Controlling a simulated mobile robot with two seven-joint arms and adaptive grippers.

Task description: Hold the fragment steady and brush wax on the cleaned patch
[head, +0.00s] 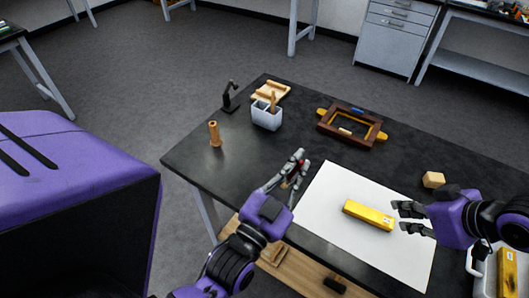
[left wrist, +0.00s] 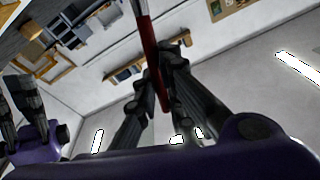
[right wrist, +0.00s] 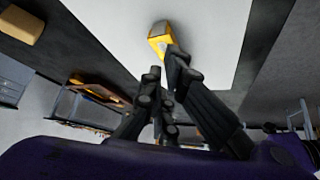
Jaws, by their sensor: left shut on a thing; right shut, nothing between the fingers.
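The gilt fragment (head: 369,214), a yellow bar, lies on the white sheet (head: 325,205). One end of it (right wrist: 159,38) shows at the top of the right wrist view. My left gripper (head: 297,168) is left of the sheet, shut on a thin dark-red handle (left wrist: 150,55), seemingly a brush. Its bristles cannot be made out. My right gripper (head: 404,217) is just right of the fragment, its fingertips close to the bar's right end. It is shut with nothing in it. Whether it touches the bar cannot be told.
A brown frame with gilt pieces (head: 334,129) lies at the back. A white divided holder (head: 266,119), wooden cylinder (head: 215,135) and black stand (head: 230,100) stand back left. A wooden block (head: 433,180) sits behind my right gripper. A white tray (head: 484,278) holds another yellow bar.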

